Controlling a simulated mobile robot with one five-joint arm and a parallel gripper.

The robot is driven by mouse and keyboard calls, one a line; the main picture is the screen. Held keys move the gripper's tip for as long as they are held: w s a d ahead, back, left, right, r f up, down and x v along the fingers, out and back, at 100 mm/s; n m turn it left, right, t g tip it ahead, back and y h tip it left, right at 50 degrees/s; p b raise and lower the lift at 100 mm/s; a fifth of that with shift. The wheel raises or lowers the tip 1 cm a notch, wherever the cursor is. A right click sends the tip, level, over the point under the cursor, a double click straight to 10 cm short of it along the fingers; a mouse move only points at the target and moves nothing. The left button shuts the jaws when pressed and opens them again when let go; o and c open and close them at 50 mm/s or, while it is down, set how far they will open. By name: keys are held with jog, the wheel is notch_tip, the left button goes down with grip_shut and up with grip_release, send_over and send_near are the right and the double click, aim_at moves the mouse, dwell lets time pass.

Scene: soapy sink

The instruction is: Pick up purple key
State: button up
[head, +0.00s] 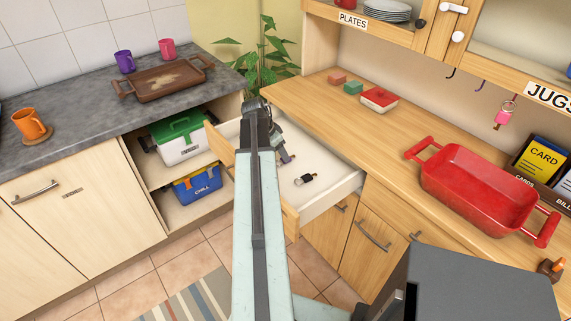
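An open white-sided drawer (335,190) sticks out below the wooden counter. A small greyish-purple item (287,157) shows in it right beside my arm; it may be the purple key, but it is too small and too covered to be sure. A black key-like item (305,180) lies on the drawer floor to its right. My gripper (281,146) is over the drawer, at the far end of my arm and mostly hidden by it. I cannot see whether its fingers are open, or whether they touch the purplish item.
A pink key tag (504,115) hangs from a hook under the right cupboard. A red baking dish (475,195) stands on the right counter. A brown tray (160,82) and mugs stand on the left grey counter. Green (180,140) and blue (197,186) boxes fill the shelf left of the drawer.

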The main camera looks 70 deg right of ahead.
jog(key=b+x, duration=0.2)
jog(key=x, duration=0.2)
jog(key=shift+f+b, duration=0.1)
jog(key=shift+b, duration=0.25)
jog(key=shift+r, duration=0.2)
grip_shut()
jog(key=shift+r+p, duration=0.1)
jog(key=shift+p, duration=0.2)
